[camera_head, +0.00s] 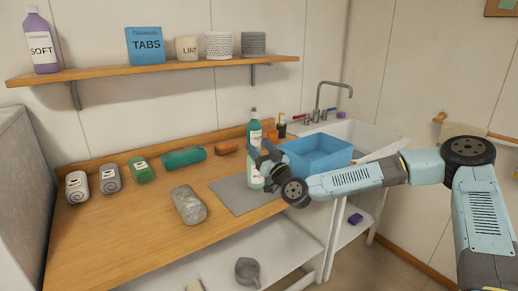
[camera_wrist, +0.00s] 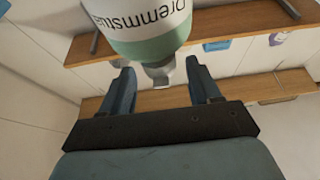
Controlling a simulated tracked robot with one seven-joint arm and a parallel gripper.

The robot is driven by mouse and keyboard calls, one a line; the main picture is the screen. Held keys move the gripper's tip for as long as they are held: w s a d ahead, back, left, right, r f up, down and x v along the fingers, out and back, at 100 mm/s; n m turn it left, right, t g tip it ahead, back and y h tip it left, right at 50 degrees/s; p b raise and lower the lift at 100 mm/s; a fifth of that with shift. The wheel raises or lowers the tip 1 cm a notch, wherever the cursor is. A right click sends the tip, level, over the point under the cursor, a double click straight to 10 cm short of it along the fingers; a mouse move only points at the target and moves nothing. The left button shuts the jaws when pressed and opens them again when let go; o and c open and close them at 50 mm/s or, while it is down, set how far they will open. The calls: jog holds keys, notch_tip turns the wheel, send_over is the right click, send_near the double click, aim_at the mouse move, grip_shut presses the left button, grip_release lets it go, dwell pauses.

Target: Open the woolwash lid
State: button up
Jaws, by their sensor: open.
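In the wrist view a bottle (camera_wrist: 150,42) with a pale green body and a white label hangs in from the top, its neck end towards me. Its small grey lid (camera_wrist: 160,76) lies between my open fingers, with gaps on both sides. I cannot confirm a woolwash name on the label. My gripper (camera_wrist: 158,72) is open and empty. In the head view my gripper (camera_head: 264,154) is in front of a pale green bottle (camera_head: 254,178) standing on the grey mat (camera_head: 234,195), partly hidden by it.
A teal bottle (camera_head: 253,124) stands behind my gripper. A blue basin (camera_head: 318,153) is to the right at the sink. Rolled towels (camera_head: 110,178), a green roll (camera_head: 184,157) and a grey-beige bundle (camera_head: 188,205) lie on the counter. The front left counter is clear.

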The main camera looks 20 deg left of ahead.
jog(key=c, duration=1)
